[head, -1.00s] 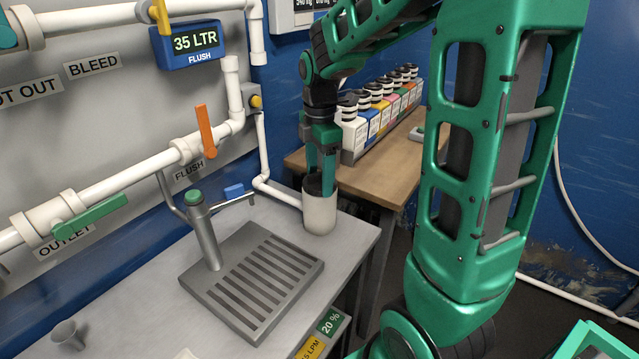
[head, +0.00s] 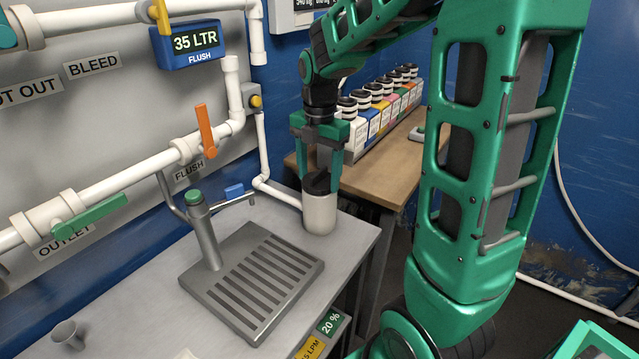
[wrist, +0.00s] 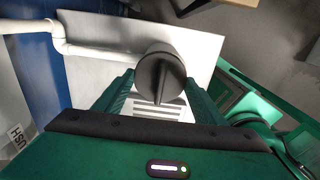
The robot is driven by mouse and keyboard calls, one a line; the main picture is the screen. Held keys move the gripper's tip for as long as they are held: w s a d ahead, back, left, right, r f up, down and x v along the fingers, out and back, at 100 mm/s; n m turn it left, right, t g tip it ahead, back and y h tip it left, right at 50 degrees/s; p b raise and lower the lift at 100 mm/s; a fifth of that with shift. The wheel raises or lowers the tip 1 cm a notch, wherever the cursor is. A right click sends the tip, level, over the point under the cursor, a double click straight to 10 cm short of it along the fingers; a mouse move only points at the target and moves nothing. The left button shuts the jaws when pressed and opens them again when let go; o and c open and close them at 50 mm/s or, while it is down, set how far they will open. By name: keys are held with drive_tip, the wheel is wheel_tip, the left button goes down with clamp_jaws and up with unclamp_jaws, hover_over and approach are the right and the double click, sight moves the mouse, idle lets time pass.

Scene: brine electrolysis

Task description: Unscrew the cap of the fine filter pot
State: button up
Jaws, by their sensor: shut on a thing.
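The fine filter pot (head: 319,216) is a cream-white cylinder standing upright at the far right corner of the grey bench. Its black cap (head: 317,184) sits on top. My gripper (head: 320,177) points down from above, with one green finger on each side of the cap. It is shut on the cap. In the wrist view the fingertips (wrist: 160,80) flank the cap.
A slatted drain tray (head: 252,283) and a metal tap (head: 204,230) stand left of the pot. White pipes (head: 277,192) run behind it along the wall. A wooden table (head: 385,182) with a row of lidded bottles (head: 380,108) lies beyond.

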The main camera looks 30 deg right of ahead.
sight(320, 173)
drive_tip(key=shift+r, duration=0.15)
drive_tip(key=shift+s+r, duration=0.1)
drive_tip(key=shift+r, duration=2.65)
drive_tip(key=shift+s, duration=0.1)
